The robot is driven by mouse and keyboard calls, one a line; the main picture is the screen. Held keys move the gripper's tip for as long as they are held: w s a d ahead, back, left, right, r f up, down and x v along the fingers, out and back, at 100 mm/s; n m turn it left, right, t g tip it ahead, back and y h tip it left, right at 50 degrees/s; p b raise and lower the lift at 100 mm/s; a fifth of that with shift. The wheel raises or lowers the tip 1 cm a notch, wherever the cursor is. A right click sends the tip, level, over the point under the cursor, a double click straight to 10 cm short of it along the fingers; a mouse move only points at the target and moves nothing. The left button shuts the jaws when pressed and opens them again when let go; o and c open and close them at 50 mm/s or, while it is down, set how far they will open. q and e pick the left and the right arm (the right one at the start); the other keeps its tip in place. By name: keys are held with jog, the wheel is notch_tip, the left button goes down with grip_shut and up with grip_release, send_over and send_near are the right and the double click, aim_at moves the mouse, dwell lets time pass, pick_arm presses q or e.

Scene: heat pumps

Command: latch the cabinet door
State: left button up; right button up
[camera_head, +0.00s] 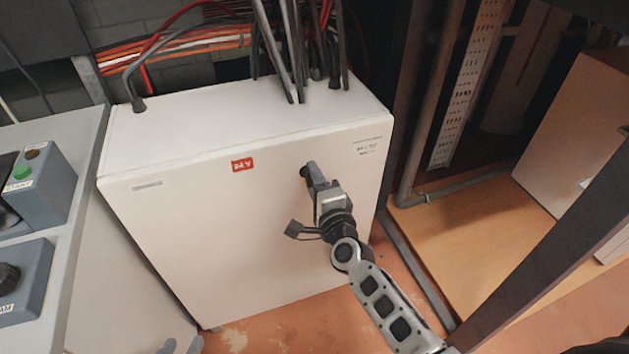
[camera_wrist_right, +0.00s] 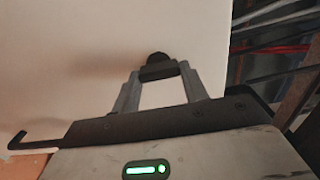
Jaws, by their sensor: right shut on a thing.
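The white cabinet (camera_head: 230,210) stands in the middle of the head view. Its front door (camera_head: 200,235) looks flush with the body, with no visible gap. My right gripper (camera_head: 308,172) is at the right part of the door, shut on a small dark latch knob. In the right wrist view, the fingers (camera_wrist_right: 157,75) close in on the black latch knob (camera_wrist_right: 157,57) against the pale door. The gripper hides most of the knob in the head view. My left gripper (camera_head: 180,346) shows only its grey fingertips at the bottom edge, apart and empty, below the cabinet.
A grey console (camera_head: 85,130) with a green button box (camera_head: 40,185) stands at the left. Black cables (camera_head: 290,50) enter the cabinet top. A pipe (camera_head: 435,110) and a wooden platform (camera_head: 480,230) are at the right. The reddish floor (camera_head: 300,325) shows in front.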

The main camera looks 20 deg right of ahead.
jog(key=o, duration=1)
jog(key=s, duration=1.6)
jog(key=shift+d, duration=0.25)
